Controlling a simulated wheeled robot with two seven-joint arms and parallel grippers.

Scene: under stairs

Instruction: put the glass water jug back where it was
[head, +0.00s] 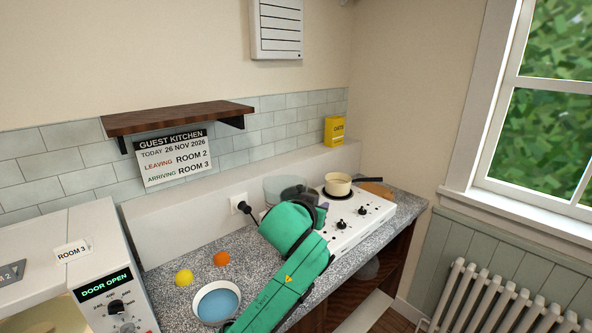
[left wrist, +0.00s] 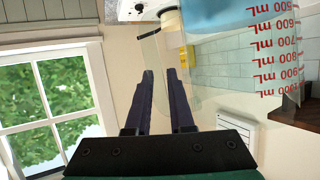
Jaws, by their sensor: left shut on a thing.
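The glass water jug (head: 284,186) is a clear vessel in the head view, mostly hidden behind my green left arm, between the wall ledge and the hob. The left wrist view is upside down. There the jug (left wrist: 235,65) has red mL marks and blue water near the 500 mark, and it looks upright. My left gripper (left wrist: 162,82) is shut on the jug's clear handle (left wrist: 152,52). In the head view the gripper (head: 318,208) is largely covered by its own arm. I cannot tell whether the jug's base touches anything. My right gripper is out of view.
The white hob (head: 345,228) carries a cream pan (head: 338,185), with a round wooden board (head: 378,189) beyond it. A blue-filled bowl (head: 217,303), an orange ball (head: 221,258) and a yellow ball (head: 184,277) are on the speckled counter (head: 170,262). A dark shelf (head: 178,117) hangs above, empty.

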